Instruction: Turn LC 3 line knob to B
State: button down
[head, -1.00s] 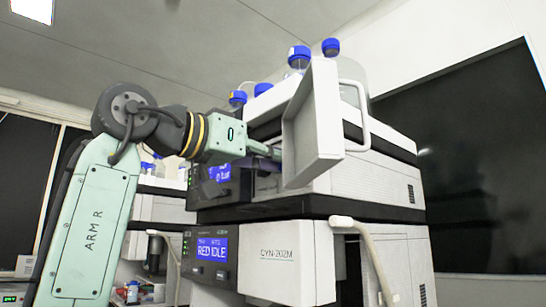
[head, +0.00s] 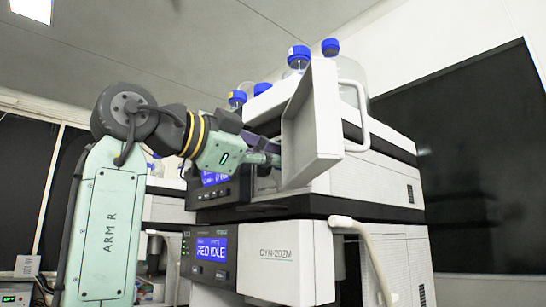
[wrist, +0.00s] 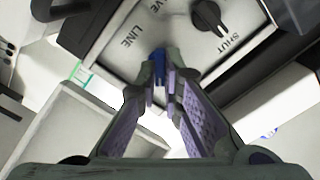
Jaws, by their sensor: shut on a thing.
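In the wrist view, a blue knob (wrist: 159,54) sits on a light panel (wrist: 110,62) beside the printed word LINE. My gripper (wrist: 160,72) is shut on this knob, its purple-padded fingers on either side of it. The fingers hide most of the knob, and I cannot read its pointer or a B mark. In the head view my gripper (head: 268,156) reaches into the upper unit (head: 365,176) behind an open white door (head: 316,120). The knob is hidden there.
A black knob (wrist: 211,18) marked SHUT is beside the held one. The open door stands close to my gripper. A lower unit's screen (head: 211,249) reads RED IDLE. Bottles with blue caps (head: 298,53) stand on top.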

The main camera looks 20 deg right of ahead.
jog(key=m, duration=0.4)
jog(key=shift+m, duration=0.3)
jog(key=shift+f+m, duration=0.1)
jog(key=shift+m, duration=1.7)
jog(key=c, duration=1.7)
grip_release()
jog(key=v, duration=1.2)
